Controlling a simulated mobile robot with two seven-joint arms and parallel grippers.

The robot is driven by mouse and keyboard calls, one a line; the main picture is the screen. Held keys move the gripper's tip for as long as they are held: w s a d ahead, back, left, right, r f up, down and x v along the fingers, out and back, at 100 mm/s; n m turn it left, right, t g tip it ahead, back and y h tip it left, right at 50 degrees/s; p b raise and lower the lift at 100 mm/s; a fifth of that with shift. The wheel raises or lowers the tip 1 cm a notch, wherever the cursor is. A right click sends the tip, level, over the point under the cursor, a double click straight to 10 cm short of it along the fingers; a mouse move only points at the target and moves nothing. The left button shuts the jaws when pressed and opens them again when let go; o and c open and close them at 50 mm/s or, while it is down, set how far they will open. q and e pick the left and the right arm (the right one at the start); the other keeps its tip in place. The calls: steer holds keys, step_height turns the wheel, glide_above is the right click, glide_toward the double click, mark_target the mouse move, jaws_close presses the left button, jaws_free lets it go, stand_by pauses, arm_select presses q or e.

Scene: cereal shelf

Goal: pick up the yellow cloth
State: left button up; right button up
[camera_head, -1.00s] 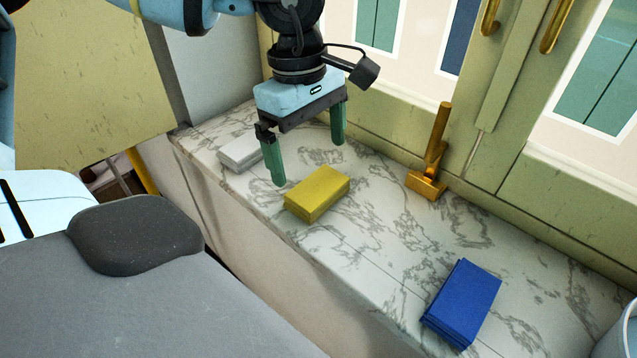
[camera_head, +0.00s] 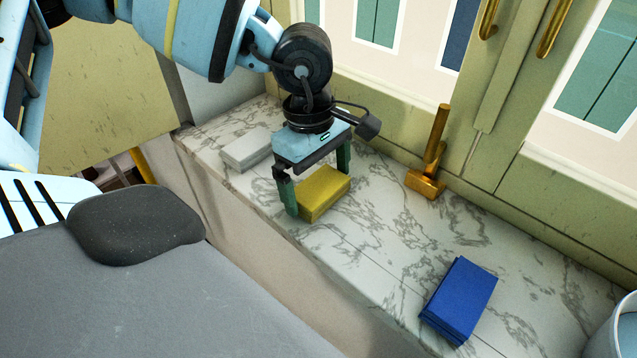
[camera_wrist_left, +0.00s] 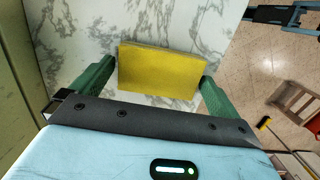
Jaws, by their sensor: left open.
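The yellow cloth (camera_head: 326,191), a folded block, lies on the marble counter (camera_head: 385,228) in the head view. My left gripper (camera_head: 317,187) is open and low over the counter, with its two green fingers at opposite ends of the cloth. In the left wrist view the cloth (camera_wrist_left: 161,72) lies between the open fingers (camera_wrist_left: 156,84), one on each side. I cannot tell whether the fingers touch it. My right gripper is not in view.
A white folded cloth (camera_head: 246,149) lies left of the gripper and a blue one (camera_head: 459,300) lies at the front right. A gold T-shaped object (camera_head: 431,160) stands near the green cabinet wall. A pale bucket (camera_head: 617,330) is at the right edge.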

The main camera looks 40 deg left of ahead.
mark_target(318, 185)
arm_select(q)
steer(key=c, duration=0.7)
steer(key=shift+r, duration=0.1)
step_height(318, 185, up, 10)
steer(key=shift+b, duration=0.4)
steer(key=o, duration=0.3)
steer(key=shift+c, duration=1.1)
